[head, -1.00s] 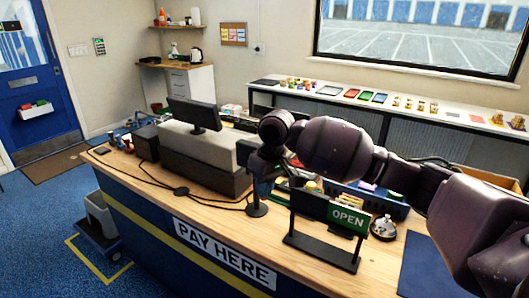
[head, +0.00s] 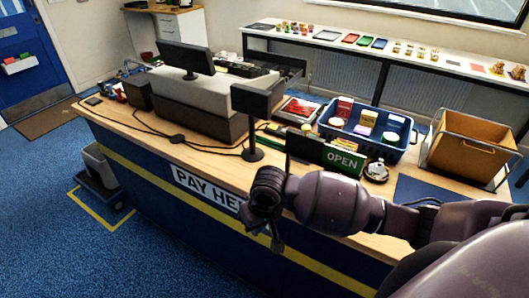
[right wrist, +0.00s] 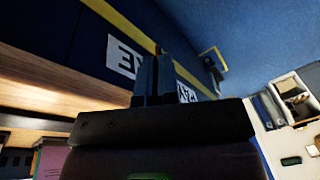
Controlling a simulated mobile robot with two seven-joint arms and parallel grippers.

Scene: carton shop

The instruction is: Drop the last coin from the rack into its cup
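I cannot make out a coin, a coin rack or a cup in either view. Small blue, red and dark items (head: 115,88) stand at the far left end of the counter (head: 215,152), too small to tell apart. My right gripper (head: 276,242) hangs in front of the counter's customer side, by the PAY HERE sign, away from those items. In the right wrist view its fingers (right wrist: 154,80) are side by side, looking shut, with no held thing clearly visible. My left gripper is not in view.
On the counter are a monitor (head: 187,60), a card reader stand (head: 254,120), an OPEN sign (head: 342,159), a bell (head: 376,171), a blue crate (head: 366,125) and a carton in a frame (head: 470,145).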

